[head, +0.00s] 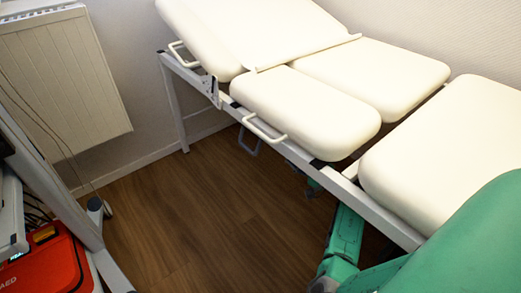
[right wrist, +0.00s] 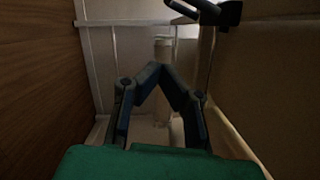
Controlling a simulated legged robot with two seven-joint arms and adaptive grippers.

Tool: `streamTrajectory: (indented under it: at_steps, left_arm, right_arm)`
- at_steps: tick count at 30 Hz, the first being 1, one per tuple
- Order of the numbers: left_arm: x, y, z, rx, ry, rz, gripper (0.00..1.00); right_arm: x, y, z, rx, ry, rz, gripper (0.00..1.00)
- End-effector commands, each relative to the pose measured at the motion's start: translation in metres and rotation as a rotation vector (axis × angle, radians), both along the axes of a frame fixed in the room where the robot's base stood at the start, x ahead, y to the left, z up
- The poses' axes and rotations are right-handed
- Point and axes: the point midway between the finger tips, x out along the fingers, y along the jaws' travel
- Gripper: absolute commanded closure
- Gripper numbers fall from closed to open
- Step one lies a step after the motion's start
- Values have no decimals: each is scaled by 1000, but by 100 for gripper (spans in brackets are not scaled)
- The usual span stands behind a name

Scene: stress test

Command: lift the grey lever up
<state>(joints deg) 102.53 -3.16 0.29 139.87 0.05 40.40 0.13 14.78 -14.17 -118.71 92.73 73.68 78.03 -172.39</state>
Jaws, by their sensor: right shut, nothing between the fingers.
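Under the near edge of the cream treatment couch (head: 300,110), a small grey loop (head: 248,143) hangs below a white side handle (head: 264,132); it may be the lever, but I cannot be sure. In the right wrist view a dark piece (right wrist: 228,13) with a bar sits at the upper right, beyond my fingers; I cannot tell if it is the lever. My right gripper (right wrist: 157,70) is shut and empty, its dark fingertips together. In the head view my green right arm reaches under the couch, and its gripper is hidden there. My left gripper is not in view.
The couch's pale frame rail (head: 285,150) runs diagonally above my right arm. A radiator (head: 62,85) hangs at the left wall. A red AED case (head: 50,268) sits on a cart at lower left. Wooden floor (head: 195,215) between them is clear.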

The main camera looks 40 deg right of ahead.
Motion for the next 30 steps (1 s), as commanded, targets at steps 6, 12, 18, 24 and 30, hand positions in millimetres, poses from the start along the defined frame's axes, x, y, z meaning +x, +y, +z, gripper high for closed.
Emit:
streamTrajectory:
  at_steps: [6, 12, 18, 24, 30]
  left_arm:
    - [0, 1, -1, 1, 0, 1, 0]
    - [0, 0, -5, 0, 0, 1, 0]
    - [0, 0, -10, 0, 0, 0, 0]
    - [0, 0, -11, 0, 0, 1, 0]
    - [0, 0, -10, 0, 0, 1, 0]
  right_arm:
    - [8, 0, -2, 7, 2, -2, 100]
    - [40, 9, -2, 9, 1, 0, 100]
    - [82, 24, 1, 7, 1, 0, 100]
    - [94, 51, 7, 9, 1, -2, 100]
    - [92, 65, 10, 7, 2, -3, 100]
